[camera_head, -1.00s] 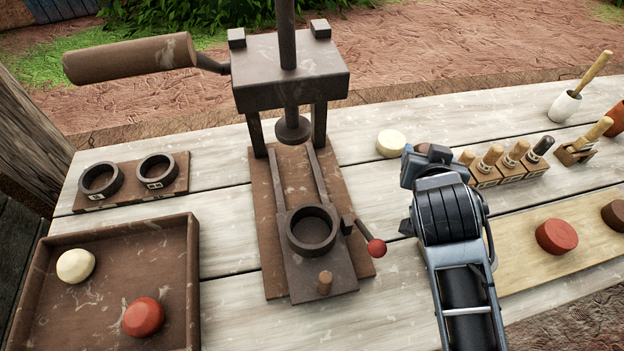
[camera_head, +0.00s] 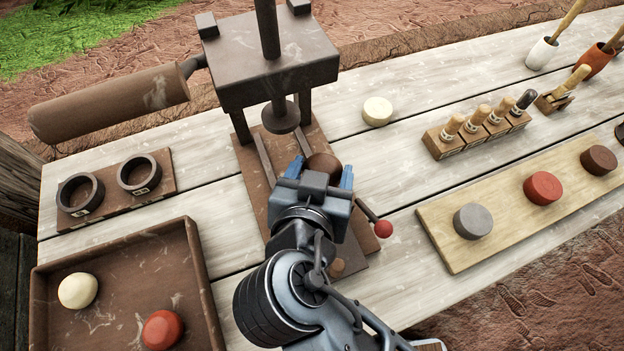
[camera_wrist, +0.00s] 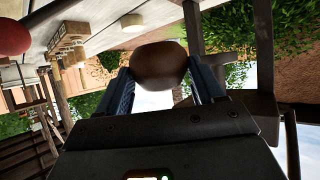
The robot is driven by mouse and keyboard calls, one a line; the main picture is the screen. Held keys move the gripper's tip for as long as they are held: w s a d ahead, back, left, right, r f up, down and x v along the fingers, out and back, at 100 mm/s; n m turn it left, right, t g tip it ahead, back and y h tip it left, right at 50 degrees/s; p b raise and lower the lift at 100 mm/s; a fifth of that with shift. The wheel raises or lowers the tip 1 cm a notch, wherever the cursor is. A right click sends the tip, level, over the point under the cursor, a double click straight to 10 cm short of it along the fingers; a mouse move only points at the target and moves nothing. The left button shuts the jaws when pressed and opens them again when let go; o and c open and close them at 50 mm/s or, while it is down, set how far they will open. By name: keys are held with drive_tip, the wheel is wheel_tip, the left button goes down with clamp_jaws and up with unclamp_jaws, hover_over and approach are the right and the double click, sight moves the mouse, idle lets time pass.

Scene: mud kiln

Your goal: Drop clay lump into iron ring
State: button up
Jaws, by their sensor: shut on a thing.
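A brown clay lump (camera_head: 323,164) is pinched between the blue fingers of my gripper (camera_head: 321,172). In the wrist view the lump (camera_wrist: 160,65) sits between both fingertips. My gripper is over the press's sliding plate (camera_head: 352,262), and the iron ring on that plate is hidden behind my gripper and wrist. The lump appears to be above the plate, but its height and alignment with the ring cannot be told. Two other dark rings stand on a small rack at left, one at its left end (camera_head: 68,208) and one at its right end (camera_head: 133,187).
The press head (camera_head: 265,60) and its ram (camera_head: 281,118) rise just behind the lump. A red-knobbed lever (camera_head: 383,229) is close on the right. A tray (camera_head: 205,290) holds cream and red lumps. A stamp rack (camera_head: 440,148) and a board with discs (camera_head: 500,222) lie right.

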drive_tip(key=shift+s+a+f+b, duration=0.25)
drive_tip(key=shift+s+f+b, duration=0.3)
drive_tip(key=shift+f+b, duration=0.25)
drive_tip(key=shift+s+a+f+b, duration=0.3)
drive_tip(key=shift+s+f+b, duration=0.3)
drive_tip(key=shift+f+b, duration=0.2)
drive_tip(key=shift+s+a+f+b, duration=0.25)
drive_tip(key=shift+s+f+b, duration=0.3)
drive_tip(key=shift+f+b, duration=0.25)
drive_tip(key=shift+f+b, duration=0.65)
drive_tip(key=shift+f, duration=0.3)
idle(1.2)
drive_tip(key=o, duration=1.2)
drive_tip(key=shift+s, duration=0.1)
drive_tip(key=shift+o, duration=0.3)
drive_tip(key=v, duration=0.7)
drive_tip(key=shift+s+a+r+b, duration=0.15)
drive_tip(key=shift+s+a+b, duration=0.05)
drive_tip(key=shift+s+b, duration=0.15)
